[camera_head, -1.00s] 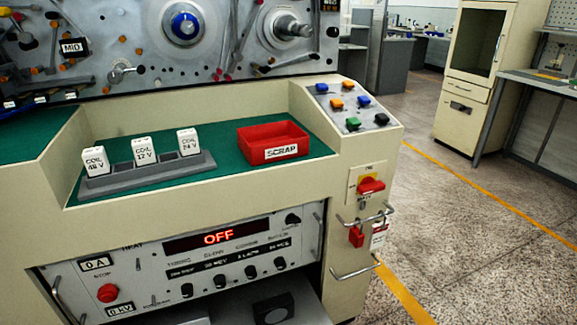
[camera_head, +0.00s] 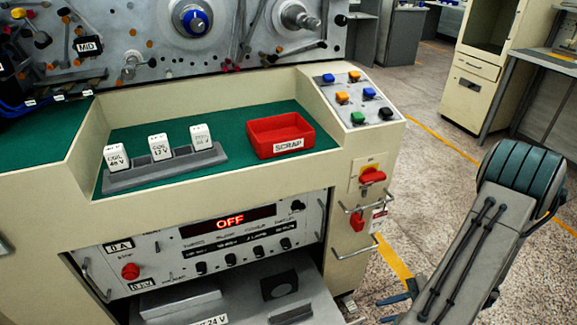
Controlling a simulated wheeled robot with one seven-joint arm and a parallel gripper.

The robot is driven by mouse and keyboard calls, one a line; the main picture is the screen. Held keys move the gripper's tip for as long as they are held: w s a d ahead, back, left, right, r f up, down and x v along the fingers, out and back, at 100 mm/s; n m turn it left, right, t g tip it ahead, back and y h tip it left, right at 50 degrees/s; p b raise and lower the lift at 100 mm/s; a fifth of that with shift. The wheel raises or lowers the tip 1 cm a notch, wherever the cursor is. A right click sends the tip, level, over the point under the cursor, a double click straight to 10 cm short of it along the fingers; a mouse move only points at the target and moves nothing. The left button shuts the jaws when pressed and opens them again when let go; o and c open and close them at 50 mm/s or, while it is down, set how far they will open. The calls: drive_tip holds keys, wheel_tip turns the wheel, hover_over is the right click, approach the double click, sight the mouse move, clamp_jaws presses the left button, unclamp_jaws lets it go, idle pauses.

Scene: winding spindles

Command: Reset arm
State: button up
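My arm (camera_head: 478,240) shows at the lower right, over the speckled floor. Its teal joint is at the top, and a grey link with two dark cables slopes down and left to the bottom edge. Some dark blue parts show beside the link's lower end, but I cannot make out what they are. I cannot make out my gripper or its fingers. The arm stands apart from the bench in the picture, to the right of its control corner.
Three white coil blocks (camera_head: 159,147) stand in a grey rack (camera_head: 135,180) on the green bench top, left of a red SCRAP bin (camera_head: 281,135). The panel display (camera_head: 230,220) reads OFF. An open drawer (camera_head: 255,293) juts out below.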

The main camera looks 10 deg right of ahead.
drive_tip(key=w+a+r+n+h+p, duration=0.1)
drive_tip(key=a+r+n+h+p, duration=0.3)
drive_tip(key=r, duration=0.8)
drive_tip(key=a+r+n+h+p, duration=0.4)
drive_tip(key=a+r+n, duration=0.2)
drive_tip(key=r, duration=0.5)
drive_tip(key=w+a+r+n+h+p, duration=0.1)
drive_tip(key=a+r+n+h+p, duration=0.3)
drive_tip(key=r, duration=0.8)
drive_tip(key=a+n+h, duration=0.1)
drive_tip(key=a+n, duration=0.1)
drive_tip(key=shift+w+a+r+p, duration=0.3)
drive_tip(key=shift+w+a+p, duration=0.05)
drive_tip(key=shift+a+p, duration=0.05)
